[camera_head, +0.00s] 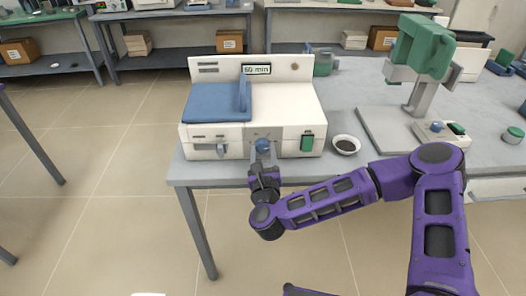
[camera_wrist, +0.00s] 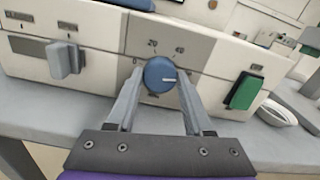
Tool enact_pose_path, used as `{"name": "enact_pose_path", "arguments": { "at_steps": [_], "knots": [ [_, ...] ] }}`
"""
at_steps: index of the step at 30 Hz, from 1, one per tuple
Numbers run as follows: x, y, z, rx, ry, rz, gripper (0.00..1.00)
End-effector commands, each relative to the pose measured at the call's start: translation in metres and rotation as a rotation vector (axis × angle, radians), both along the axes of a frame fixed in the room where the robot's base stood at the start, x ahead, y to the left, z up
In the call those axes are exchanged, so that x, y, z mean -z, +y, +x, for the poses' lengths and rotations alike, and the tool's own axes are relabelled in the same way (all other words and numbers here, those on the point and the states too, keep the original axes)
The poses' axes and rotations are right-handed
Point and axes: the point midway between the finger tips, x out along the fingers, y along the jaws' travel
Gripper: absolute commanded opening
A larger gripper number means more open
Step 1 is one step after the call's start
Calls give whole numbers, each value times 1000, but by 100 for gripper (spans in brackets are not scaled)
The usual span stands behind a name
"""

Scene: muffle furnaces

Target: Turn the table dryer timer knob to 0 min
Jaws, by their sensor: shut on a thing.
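The table dryer (camera_head: 235,132) is a white box with a blue lid, standing on the grey table. Its small display (camera_head: 256,69) reads "60 min". The round blue timer knob (camera_wrist: 160,75) sits on the grey middle panel of its front, with a white pointer mark aimed to the right. The knob (camera_head: 262,145) also shows in the head view, just beyond my gripper. My gripper (camera_wrist: 160,82) is in front of the dryer, its two fingers shut on the knob from left and right.
A grey lever switch (camera_wrist: 65,60) is left of the knob and a green switch (camera_wrist: 244,91) is right of it. A small bowl (camera_head: 346,145) stands right of the dryer. A green-headed device (camera_head: 420,50) stands further right on the table.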

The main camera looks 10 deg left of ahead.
Motion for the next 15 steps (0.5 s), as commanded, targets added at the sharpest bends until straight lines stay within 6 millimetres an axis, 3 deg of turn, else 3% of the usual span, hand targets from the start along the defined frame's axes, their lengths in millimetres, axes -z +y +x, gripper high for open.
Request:
{"name": "enact_pose_path", "arguments": {
  "at_steps": [15],
  "knots": [
    [-1,0,0,-1,-123,-427,0]
  ]
}}
